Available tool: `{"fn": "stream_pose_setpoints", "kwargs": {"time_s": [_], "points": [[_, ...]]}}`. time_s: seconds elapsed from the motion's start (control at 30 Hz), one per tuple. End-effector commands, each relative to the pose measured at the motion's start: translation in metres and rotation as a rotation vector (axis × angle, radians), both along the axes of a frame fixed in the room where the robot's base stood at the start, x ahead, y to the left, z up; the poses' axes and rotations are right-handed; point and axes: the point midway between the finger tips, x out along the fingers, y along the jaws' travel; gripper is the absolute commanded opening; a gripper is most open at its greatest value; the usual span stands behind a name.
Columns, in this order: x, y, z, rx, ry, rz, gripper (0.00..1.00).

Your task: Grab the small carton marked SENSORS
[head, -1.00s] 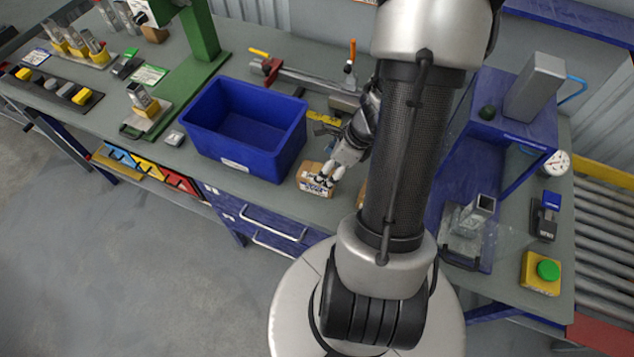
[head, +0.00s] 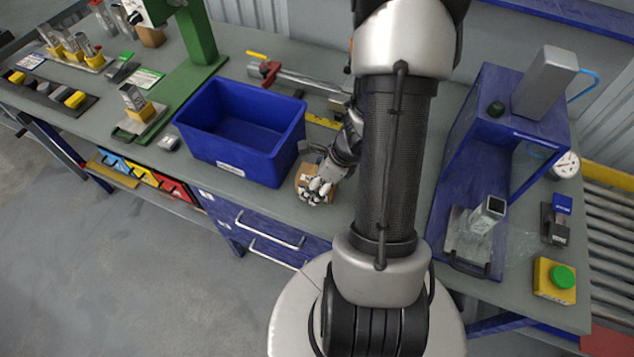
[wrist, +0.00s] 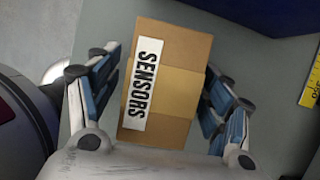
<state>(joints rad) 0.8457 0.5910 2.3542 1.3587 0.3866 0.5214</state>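The small brown carton marked SENSORS (wrist: 175,90) lies between my gripper's fingers in the wrist view, its white label face up. In the head view the carton (head: 304,177) sits on the grey bench near the front edge, right of the blue bin, partly covered by my gripper. My gripper (wrist: 162,60) is open, with one finger on each side of the carton and narrow gaps visible on both sides. In the head view my gripper (head: 321,187) is down over the carton.
The blue bin (head: 222,160) stands close on the left of the carton. A yellow strip (head: 322,122) and a clamp-like tool (head: 300,80) lie behind. A blue stand (head: 520,125) is on the right. My arm hides part of the bench.

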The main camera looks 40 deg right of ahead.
Motion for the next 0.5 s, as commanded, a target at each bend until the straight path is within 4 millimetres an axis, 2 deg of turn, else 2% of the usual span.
{"fn": "stream_pose_setpoints", "kwargs": {"time_s": [0.07,0.5], "points": [[-0.0001,0.0,0.0002,0.0,0.0,0.0,0.66],[-0.0002,-0.0001,0.0001,0.0,0.0,0.0,0.37]]}}
